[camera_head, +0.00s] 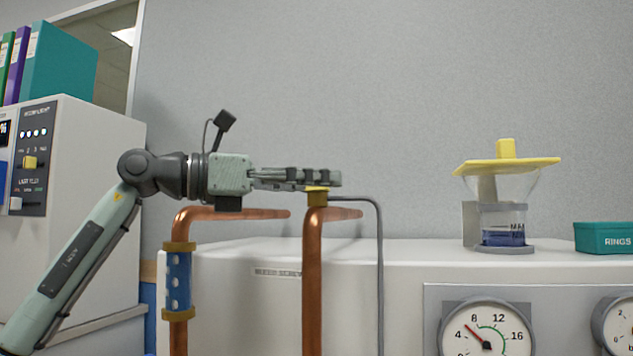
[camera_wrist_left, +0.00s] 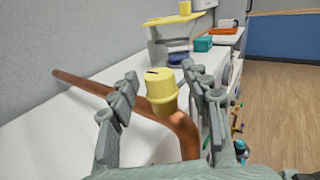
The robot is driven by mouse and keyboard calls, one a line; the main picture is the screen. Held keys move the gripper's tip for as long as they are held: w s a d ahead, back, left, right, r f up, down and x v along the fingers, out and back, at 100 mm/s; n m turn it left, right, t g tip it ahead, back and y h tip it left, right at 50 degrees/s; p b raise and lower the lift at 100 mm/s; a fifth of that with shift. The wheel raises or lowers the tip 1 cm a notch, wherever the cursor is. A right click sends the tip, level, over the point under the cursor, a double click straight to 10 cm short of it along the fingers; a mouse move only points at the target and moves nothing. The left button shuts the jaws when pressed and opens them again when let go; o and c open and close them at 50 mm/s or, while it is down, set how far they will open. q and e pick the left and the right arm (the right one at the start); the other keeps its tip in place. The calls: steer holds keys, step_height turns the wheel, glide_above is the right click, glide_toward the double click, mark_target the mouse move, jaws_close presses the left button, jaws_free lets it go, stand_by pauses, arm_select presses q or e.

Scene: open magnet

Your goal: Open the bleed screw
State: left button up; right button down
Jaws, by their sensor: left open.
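The bleed screw (camera_head: 316,197) is a yellow cap on top of the bend of an upright copper pipe (camera_head: 313,285). In the left wrist view the yellow cap (camera_wrist_left: 161,92) has a dark slot in its top and lies between the two fingers. My left gripper (camera_head: 325,179) comes in level from the left, with its fingertips at the cap and hiding its upper part in the head view. It also shows in the left wrist view (camera_wrist_left: 160,88), open, with gaps showing beside the cap. My right gripper is not in view.
A thin grey tube (camera_head: 379,250) runs down right of the screw. A second copper pipe with a blue perforated sleeve (camera_head: 178,283) stands left. A glass vessel with a yellow lid (camera_head: 506,166), a teal box (camera_head: 604,238) and a round gauge (camera_head: 486,330) are to the right.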

arm_select(q)
steer(key=shift+w+d, duration=0.1)
steer(key=shift+d, duration=0.1)
steer(key=shift+c, duration=0.5)
jaws_close()
